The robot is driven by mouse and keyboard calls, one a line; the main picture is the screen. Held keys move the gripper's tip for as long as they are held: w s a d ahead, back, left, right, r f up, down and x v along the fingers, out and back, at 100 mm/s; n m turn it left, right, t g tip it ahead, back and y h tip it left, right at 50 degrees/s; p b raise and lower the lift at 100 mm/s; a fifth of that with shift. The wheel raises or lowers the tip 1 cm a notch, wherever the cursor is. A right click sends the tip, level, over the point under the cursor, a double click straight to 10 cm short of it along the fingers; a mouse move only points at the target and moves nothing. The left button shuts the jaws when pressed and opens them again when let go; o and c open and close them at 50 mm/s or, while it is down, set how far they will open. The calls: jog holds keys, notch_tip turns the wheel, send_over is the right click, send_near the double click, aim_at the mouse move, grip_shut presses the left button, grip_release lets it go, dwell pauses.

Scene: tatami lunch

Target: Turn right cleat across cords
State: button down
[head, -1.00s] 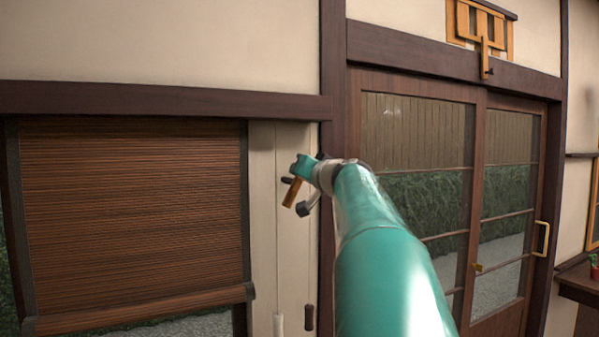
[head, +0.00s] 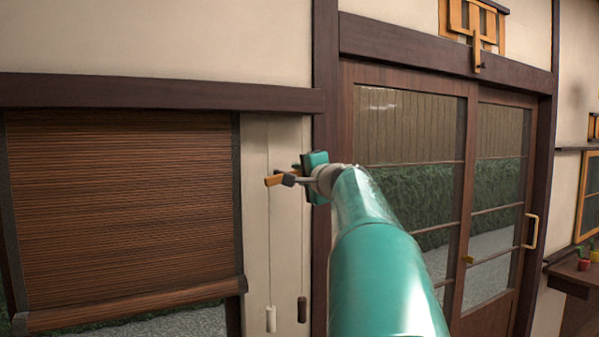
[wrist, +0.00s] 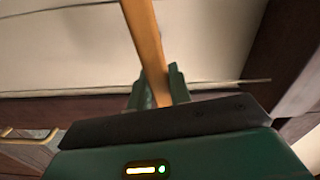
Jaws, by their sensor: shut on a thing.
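The cleat is an orange-brown wooden bar (head: 274,181) on the pale wall strip between the blind and the dark post. It lies nearly level in the head view, its left end crossing the line of the left cord (head: 269,250). The right cord (head: 300,250) runs down below my gripper. My gripper (head: 295,176) is shut on the cleat's right part, which its fingers partly hide. In the wrist view the cleat (wrist: 145,35) runs up from between the green fingertips (wrist: 158,88). Whether the cords touch the cleat cannot be told.
A white pull (head: 270,318) and a dark pull (head: 302,309) hang at the cord ends. A brown slatted blind (head: 120,200) is at left. A dark post (head: 325,100) and glazed sliding doors (head: 415,150) are at right, partly behind my arm.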

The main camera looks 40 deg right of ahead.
jog(key=shift+f+m, duration=0.25)
jog(key=shift+m, duration=0.85)
jog(key=c, duration=1.3)
grip_release()
jog(key=shift+s, duration=0.1)
jog(key=v, duration=1.3)
jog(key=shift+s+a, duration=0.1)
jog(key=shift+s, duration=0.15)
